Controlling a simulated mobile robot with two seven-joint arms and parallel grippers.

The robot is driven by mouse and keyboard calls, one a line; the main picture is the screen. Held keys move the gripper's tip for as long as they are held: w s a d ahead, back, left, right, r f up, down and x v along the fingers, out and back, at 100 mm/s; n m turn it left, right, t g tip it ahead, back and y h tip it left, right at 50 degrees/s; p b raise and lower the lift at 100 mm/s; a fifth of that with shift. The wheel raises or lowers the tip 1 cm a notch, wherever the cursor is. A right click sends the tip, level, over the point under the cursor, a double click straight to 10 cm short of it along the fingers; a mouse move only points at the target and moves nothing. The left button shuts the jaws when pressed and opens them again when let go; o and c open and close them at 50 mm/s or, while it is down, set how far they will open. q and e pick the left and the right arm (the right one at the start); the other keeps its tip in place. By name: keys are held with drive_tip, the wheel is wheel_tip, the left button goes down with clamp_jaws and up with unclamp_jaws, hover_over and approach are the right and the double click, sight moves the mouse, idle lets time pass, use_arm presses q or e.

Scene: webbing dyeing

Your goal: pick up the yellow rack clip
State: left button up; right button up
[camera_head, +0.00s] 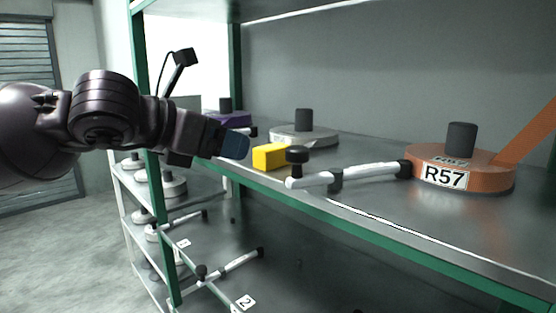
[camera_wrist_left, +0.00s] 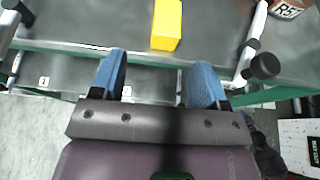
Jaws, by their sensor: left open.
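The yellow rack clip (camera_head: 270,156) is a small yellow block lying near the front edge of the upper shelf. In the left wrist view the yellow clip (camera_wrist_left: 167,25) is ahead of the fingers, centred a little right of the middle of the gap. My left gripper (camera_head: 236,145) comes in from the left and its blue fingertips are just left of the clip, apart from it. In the left wrist view the left gripper (camera_wrist_left: 156,85) has its two blue fingers spread wide with nothing between them. My right gripper is not in view.
A white handle bar (camera_head: 345,174) with a black knob lies just right of the clip along the shelf edge. An orange disc labelled R57 (camera_head: 462,168) stands at the right. A grey disc (camera_head: 303,136) is behind the clip. A green post (camera_head: 155,220) stands below my arm.

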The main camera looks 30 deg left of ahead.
sight(258, 152)
use_arm(q)
drive_tip(key=shift+b+x, duration=0.4)
drive_tip(key=shift+x, duration=0.95)
drive_tip(key=shift+d, duration=0.1)
drive_tip(key=shift+d+x, duration=0.15)
drive_tip(key=shift+x, duration=0.6)
drive_tip(key=shift+d+x, duration=0.2)
drive_tip(key=shift+x, duration=1.45)
